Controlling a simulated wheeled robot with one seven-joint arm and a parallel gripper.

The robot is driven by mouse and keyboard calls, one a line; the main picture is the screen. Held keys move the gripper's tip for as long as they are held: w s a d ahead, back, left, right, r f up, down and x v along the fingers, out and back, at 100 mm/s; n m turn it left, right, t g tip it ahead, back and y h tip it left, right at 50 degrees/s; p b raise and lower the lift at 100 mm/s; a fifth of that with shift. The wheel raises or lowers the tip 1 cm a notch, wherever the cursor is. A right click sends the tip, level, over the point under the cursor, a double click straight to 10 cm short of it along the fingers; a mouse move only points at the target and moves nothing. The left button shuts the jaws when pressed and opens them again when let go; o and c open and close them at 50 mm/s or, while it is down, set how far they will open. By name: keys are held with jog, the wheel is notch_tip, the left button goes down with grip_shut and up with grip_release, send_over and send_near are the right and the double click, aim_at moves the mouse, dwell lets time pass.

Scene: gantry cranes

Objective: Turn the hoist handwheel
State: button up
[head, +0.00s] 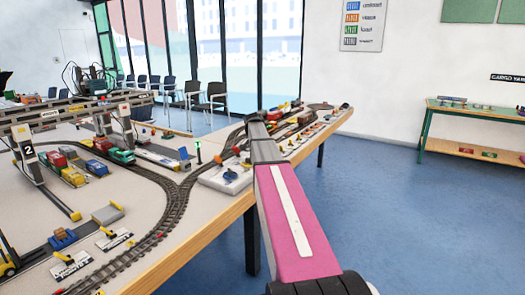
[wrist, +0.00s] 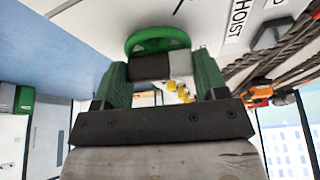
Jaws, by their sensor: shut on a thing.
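In the wrist view, a green handwheel (wrist: 157,38) stands right in front of my gripper, beside a white label reading HOIST (wrist: 233,22). My gripper (wrist: 160,68) has its two green fingers on either side of a dark grey block-like part at the wheel and is shut on it. The wheel's near side is partly hidden by this grey part and the fingers. In the head view, my pink and grey arm reaches over the table's right edge, and I cannot make out the gripper or the wheel there.
The layout table (head: 185,262) carries curved railway track (head: 172,210), model trucks and a gantry crane (head: 75,108) at the left. A white plate with a blue knob (head: 230,175) lies left of my arm. Open blue floor (head: 400,220) spreads at the right, with a green-legged bench (head: 470,150) beyond.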

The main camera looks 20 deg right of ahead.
jog(key=shift+m+g, duration=0.3)
jog(key=shift+m, duration=0.5)
jog(key=o, duration=0.9)
jog(key=shift+o, duration=0.2)
jog(key=v, duration=1)
jog(key=shift+a+r, duration=0.25)
jog(key=shift+r, duration=0.1)
